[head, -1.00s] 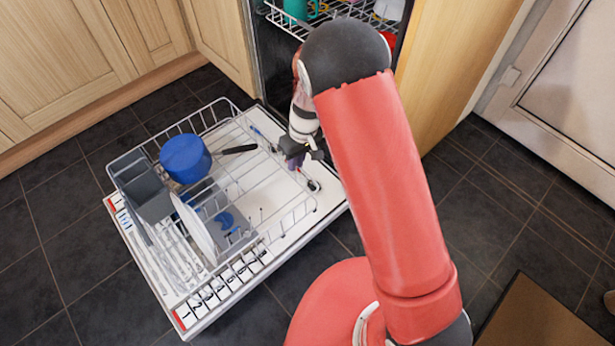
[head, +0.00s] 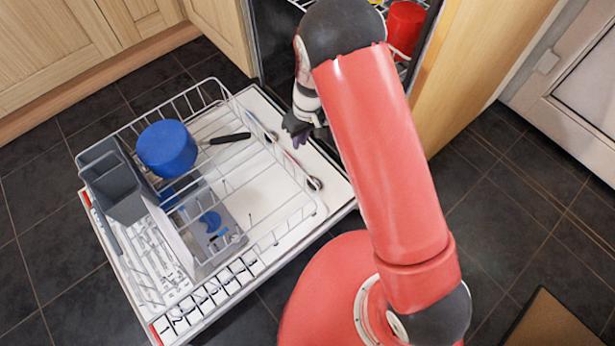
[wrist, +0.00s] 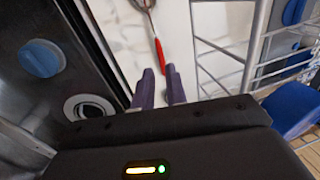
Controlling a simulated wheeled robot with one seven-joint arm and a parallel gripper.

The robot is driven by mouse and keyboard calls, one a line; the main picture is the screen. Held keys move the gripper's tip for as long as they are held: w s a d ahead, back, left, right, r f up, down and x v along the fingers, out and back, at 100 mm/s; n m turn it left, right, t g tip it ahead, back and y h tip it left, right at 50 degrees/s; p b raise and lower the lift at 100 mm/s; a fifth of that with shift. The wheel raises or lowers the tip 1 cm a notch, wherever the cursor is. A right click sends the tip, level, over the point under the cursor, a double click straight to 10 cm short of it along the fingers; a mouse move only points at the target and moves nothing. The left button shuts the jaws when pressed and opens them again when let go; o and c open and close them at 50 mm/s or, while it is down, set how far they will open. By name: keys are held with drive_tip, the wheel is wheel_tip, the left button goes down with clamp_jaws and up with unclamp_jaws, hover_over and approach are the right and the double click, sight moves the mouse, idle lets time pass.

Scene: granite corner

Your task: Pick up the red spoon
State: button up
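The red spoon lies on the white inner face of the lowered dishwasher door. In the wrist view its red handle (wrist: 159,52) points toward my fingers and its metal end runs off the top edge. In the head view the spoon's metal end (head: 314,183) shows beside the rack's right side. My gripper (head: 299,141) is over the door near the handle end. In the wrist view its purple fingertips (wrist: 160,70) are apart, with a narrow empty gap. The handle's end is just beyond them, and I cannot tell the height between them.
The wire rack (head: 262,245) holds a blue pot (head: 167,148) with a black handle, a grey cutlery basket (head: 118,190) and a plate. A red cup (head: 405,27) stands on the upper rack. Wooden cabinets are behind.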

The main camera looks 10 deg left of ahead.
sight(296, 159)
drive_tip(key=f, duration=0.3)
drive_tip(key=f+b, duration=0.1)
drive_tip(key=f, duration=0.2)
drive_tip(key=s+a+f+b, duration=0.1)
drive_tip(key=f, duration=0.2)
drive_tip(key=shift+a+f, duration=0.1)
drive_tip(key=shift+f, duration=0.05)
clamp_jaws()
